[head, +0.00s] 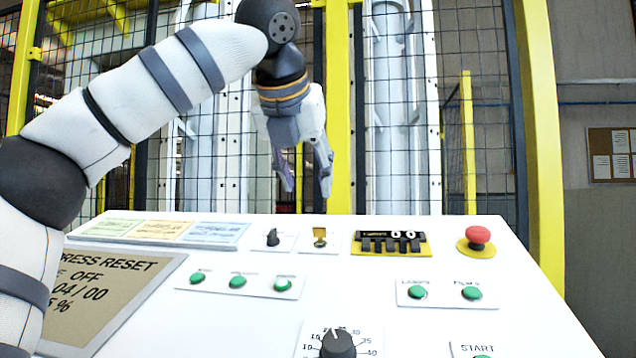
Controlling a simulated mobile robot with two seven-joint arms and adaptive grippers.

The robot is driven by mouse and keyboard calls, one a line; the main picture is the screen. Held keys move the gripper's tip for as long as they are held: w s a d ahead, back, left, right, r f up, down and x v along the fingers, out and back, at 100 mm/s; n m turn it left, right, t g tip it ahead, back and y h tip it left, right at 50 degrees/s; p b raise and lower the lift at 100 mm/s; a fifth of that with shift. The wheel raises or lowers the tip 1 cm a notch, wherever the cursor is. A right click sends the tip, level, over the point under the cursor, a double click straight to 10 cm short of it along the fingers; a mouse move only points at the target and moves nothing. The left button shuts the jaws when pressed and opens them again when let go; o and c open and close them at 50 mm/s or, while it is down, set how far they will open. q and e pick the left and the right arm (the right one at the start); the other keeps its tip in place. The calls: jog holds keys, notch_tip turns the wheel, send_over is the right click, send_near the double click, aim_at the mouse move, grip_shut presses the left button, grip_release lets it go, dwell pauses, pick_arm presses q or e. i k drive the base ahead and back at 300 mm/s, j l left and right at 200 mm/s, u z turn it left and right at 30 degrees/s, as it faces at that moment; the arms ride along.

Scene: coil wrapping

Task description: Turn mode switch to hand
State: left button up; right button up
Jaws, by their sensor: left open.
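A small black rotary switch (272,237) sits on a white plate near the back edge of the control panel. It looks like the mode switch, but its label is too small to read. Beside it on the right is a yellow key-type switch (320,237). My left gripper (306,188) hangs above the panel's back edge, pointing down, with its fingers apart and nothing between them. It is above and slightly right of the black switch and does not touch it. My right gripper is out of view.
A yellow-framed mesh fence (540,130) stands behind the panel.

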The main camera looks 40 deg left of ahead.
aim_at(272, 240)
jog(key=k+l, duration=0.1)
jog(key=l, duration=0.45)
jog(key=k+l, duration=0.1)
jog(key=l, duration=0.45)
jog(key=k+l, duration=0.1)
jog(key=l, duration=0.45)
jog(key=k+l, duration=0.1)
jog(key=l, duration=0.4)
